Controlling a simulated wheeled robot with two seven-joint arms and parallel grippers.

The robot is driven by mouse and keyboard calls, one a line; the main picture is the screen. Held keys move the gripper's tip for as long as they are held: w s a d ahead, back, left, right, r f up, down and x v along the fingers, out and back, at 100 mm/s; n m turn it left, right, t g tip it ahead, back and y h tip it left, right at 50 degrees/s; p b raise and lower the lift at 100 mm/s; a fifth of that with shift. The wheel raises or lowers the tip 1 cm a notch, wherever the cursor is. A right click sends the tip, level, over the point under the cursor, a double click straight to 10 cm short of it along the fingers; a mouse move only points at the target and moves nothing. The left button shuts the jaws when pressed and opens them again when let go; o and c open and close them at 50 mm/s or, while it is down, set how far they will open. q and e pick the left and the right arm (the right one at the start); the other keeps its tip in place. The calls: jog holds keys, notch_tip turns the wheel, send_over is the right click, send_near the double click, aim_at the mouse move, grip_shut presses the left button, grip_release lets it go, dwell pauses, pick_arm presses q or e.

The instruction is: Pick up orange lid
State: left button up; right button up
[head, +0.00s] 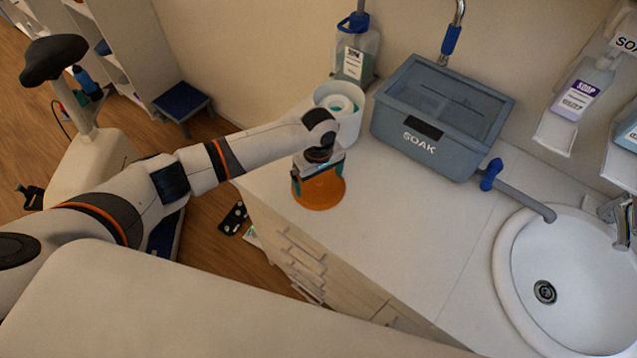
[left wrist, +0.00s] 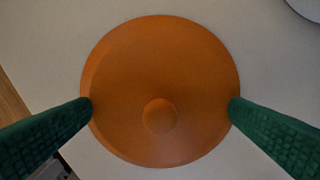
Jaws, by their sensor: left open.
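The orange lid (head: 320,193) lies on the white counter near its left front edge in the head view. It is round with a small knob in the middle, and it fills the centre of the left wrist view (left wrist: 160,75). My left gripper (head: 318,183) is open right above the lid. In the left wrist view its green fingers (left wrist: 162,107) stand on either side of the lid, at or close to its left and right rims. I cannot tell if they touch it. My right gripper is not in view.
A white round container (head: 345,125) stands just behind the gripper. A grey SOAK bin (head: 440,115) is to the right, with a soap bottle (head: 355,55) behind. A sink (head: 560,300) is at the right. The counter (head: 400,230) in front is clear.

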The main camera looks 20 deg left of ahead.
pick_arm(q)
jog(key=shift+s, duration=0.1)
grip_shut()
dwell(0.3)
